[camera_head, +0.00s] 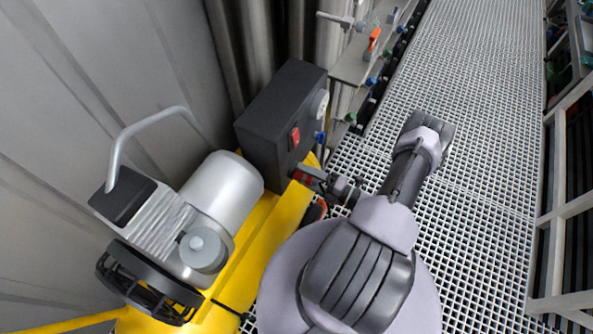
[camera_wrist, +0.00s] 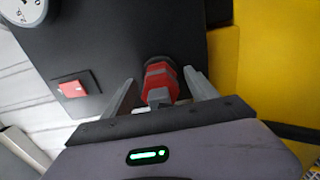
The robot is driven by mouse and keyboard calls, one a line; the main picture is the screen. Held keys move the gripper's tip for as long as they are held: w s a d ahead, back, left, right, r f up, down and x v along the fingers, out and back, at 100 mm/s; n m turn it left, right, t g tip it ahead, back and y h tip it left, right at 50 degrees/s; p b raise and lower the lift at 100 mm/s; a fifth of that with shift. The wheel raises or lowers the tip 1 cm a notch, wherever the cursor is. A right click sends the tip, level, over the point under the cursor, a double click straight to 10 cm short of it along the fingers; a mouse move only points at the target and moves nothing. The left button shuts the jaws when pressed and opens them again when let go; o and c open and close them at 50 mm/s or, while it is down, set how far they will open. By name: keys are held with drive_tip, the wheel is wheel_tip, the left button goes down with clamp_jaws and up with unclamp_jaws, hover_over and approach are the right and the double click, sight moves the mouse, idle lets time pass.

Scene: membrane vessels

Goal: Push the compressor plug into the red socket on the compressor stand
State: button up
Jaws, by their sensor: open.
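In the wrist view a red fitting (camera_wrist: 158,82) with a dark ring behind it stands out from the lower face of the black control box (camera_wrist: 135,40). A grey plug body (camera_wrist: 158,98) is at its near end, in line with it. I cannot tell where plug and socket meet, or how deep the plug sits. My gripper (camera_wrist: 160,74) is open, one finger on each side of the red fitting, with visible gaps. In the head view my gripper (camera_head: 318,178) is at the box's lower right side, with a little red (camera_head: 303,177) showing by it.
The box carries a red switch (camera_wrist: 73,88) and a round gauge (camera_wrist: 18,10). The yellow stand (camera_head: 255,235) bears the silver compressor (camera_head: 222,190) with a curved handle. A shelf with valves (camera_head: 360,60) is behind. The grating floor (camera_head: 480,130) to the right is clear.

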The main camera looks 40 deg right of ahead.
idle(0.3)
clamp_jaws()
drive_tip(key=shift+b+v, duration=0.7)
drive_tip(key=shift+v, duration=2.3)
